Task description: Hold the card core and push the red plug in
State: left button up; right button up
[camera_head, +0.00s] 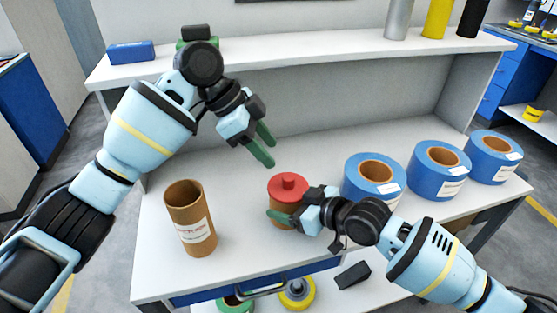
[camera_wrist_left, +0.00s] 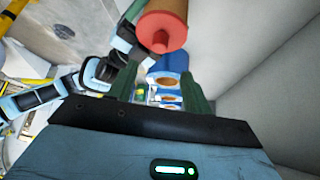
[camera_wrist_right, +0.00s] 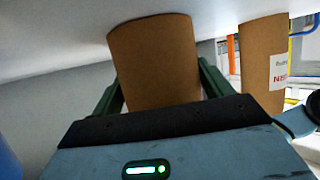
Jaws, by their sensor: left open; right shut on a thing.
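The card core (camera_head: 279,223) is a short brown tube standing upright on the white table. The red plug (camera_head: 288,187), a round disc with a knob, sits on its top end; I cannot tell how deep it is. My right gripper (camera_head: 287,217) is shut on the core low on its side. The right wrist view shows the core (camera_wrist_right: 155,65) between the green fingers. My left gripper (camera_head: 262,148) is open and empty, above and behind the plug to the left, not touching it. The red plug (camera_wrist_left: 160,32) also shows in the left wrist view.
A taller open card tube (camera_head: 190,220) with a label stands to the left. Several blue coils, the nearest one (camera_head: 373,180) close to my right gripper, stand at right. A raised shelf (camera_head: 300,55) runs along the back, with a blue box (camera_head: 131,52) on it.

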pick_arm(q)
jog(key=v, duration=0.5)
dwell(0.5)
pick_arm(e)
jog(key=o, duration=1)
jog(key=v, duration=1.2)
jog(key=shift+s+d+f, duration=0.1)
jog(key=shift+d+f, duration=0.05)
jog(key=shift+d, duration=0.05)
